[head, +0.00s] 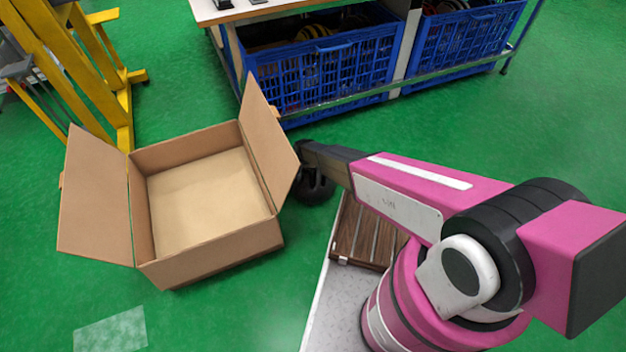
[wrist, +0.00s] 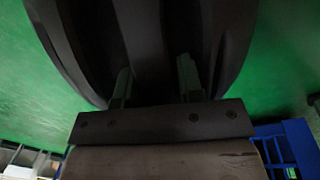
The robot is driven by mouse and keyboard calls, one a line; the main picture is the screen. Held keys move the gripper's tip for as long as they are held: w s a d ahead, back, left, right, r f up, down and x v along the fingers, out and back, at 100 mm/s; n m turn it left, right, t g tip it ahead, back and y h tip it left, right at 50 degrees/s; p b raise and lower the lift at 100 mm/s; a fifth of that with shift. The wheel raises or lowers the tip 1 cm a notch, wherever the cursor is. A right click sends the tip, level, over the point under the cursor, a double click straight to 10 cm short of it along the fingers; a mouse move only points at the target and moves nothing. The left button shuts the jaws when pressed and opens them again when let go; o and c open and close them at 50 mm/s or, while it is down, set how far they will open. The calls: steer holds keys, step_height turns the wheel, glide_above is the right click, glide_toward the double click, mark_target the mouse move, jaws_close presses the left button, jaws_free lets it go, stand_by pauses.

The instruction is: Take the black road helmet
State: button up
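The black road helmet (head: 316,188) is dark and rounded, and shows just right of the cardboard box, below the end of my arm. In the wrist view the helmet (wrist: 75,45) fills the top, with ridges and vents. My gripper (wrist: 155,80) has its two fingers partly closed, one on each side of the helmet's central ridge. It looks shut on that ridge. In the head view my gripper (head: 310,170) is small and dark, and partly merges with the helmet. I cannot tell whether the helmet touches the floor.
An open cardboard box (head: 210,262), empty, stands on the green floor, its right flap close to the helmet. Blue crates (head: 325,75) stand under a workbench behind. A yellow frame (head: 105,75) is at the back left. A brown slatted piece (head: 365,235) lies beneath my arm.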

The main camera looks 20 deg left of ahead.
jaws_close()
